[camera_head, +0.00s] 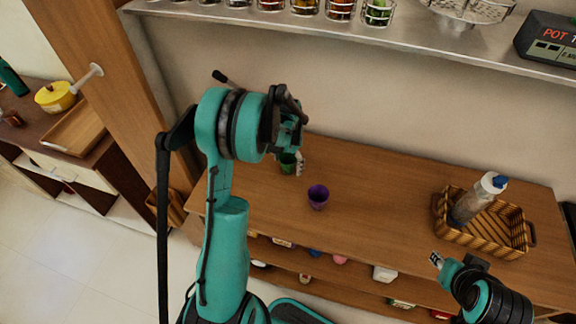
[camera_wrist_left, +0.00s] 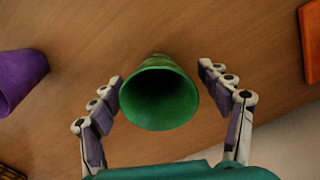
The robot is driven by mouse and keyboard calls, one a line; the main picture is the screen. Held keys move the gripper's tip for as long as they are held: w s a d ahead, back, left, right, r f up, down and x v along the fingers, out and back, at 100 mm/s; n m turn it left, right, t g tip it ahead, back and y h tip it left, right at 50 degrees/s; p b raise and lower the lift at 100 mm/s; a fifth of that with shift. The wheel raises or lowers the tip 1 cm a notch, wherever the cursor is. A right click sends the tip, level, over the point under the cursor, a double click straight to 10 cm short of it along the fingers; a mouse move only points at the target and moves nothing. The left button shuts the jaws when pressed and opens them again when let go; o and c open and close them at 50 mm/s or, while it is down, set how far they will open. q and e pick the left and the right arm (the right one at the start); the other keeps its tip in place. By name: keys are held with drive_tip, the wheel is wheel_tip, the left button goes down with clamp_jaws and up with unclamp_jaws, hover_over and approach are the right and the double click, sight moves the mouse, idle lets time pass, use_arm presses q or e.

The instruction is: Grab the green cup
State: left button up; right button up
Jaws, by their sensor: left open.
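The green cup (camera_head: 287,163) stands on the wooden counter (camera_head: 370,200) near its left end, partly hidden by my left gripper in the head view. My left gripper (camera_head: 294,165) is at the cup. In the left wrist view the green cup (camera_wrist_left: 160,95) lies between the two fingers of the open left gripper (camera_wrist_left: 162,85), with a gap on each side. My right gripper (camera_head: 436,260) is at the lower right, over the counter's front area and away from the cup. Whether its fingers are open or shut is too small to tell.
A purple cup (camera_head: 318,197) stands right of the green cup; it also shows in the left wrist view (camera_wrist_left: 18,78). A wicker basket (camera_head: 500,233) with a bottle (camera_head: 474,199) sits at the right. A shelf (camera_head: 300,18) with jars runs above. The counter's middle is clear.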

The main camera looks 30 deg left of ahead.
use_arm(q)
drive_tip(key=shift+r, duration=0.1)
drive_tip(key=c, duration=1.3)
drive_tip(key=shift+o, duration=0.2)
drive_tip(key=shift+r, duration=0.1)
